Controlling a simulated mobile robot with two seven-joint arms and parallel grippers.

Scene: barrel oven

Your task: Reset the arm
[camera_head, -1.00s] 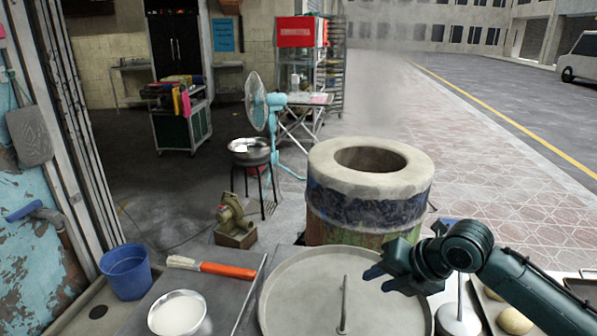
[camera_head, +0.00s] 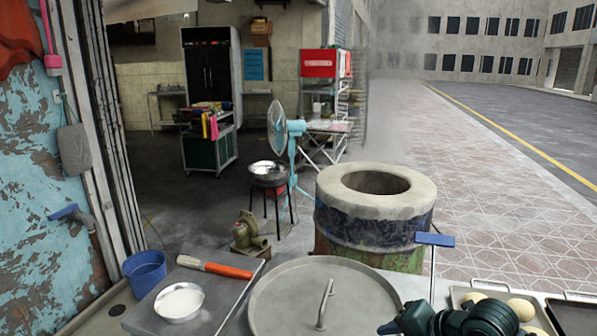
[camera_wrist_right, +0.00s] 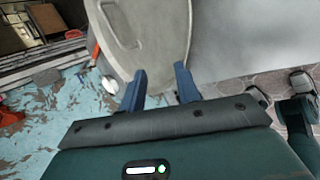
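My right arm comes in at the bottom right of the head view. Its gripper (camera_head: 392,322) is low at the picture's bottom edge, beside the right rim of the round metal lid (camera_head: 275,305). In the right wrist view two blue fingers of my right gripper (camera_wrist_right: 160,70) stand apart with nothing between them. The lid (camera_wrist_right: 165,50) with its bar handle (camera_wrist_right: 120,25) lies beyond the fingers there. My left arm and gripper are not in view.
The barrel oven (camera_head: 335,228) stands behind the lid. A blue-handled tool (camera_head: 436,240) stands upright near it. A dough tray (camera_head: 462,292) is at right. A brush (camera_head: 228,270), a white bowl (camera_head: 180,302) and a blue bucket (camera_head: 145,270) are at left.

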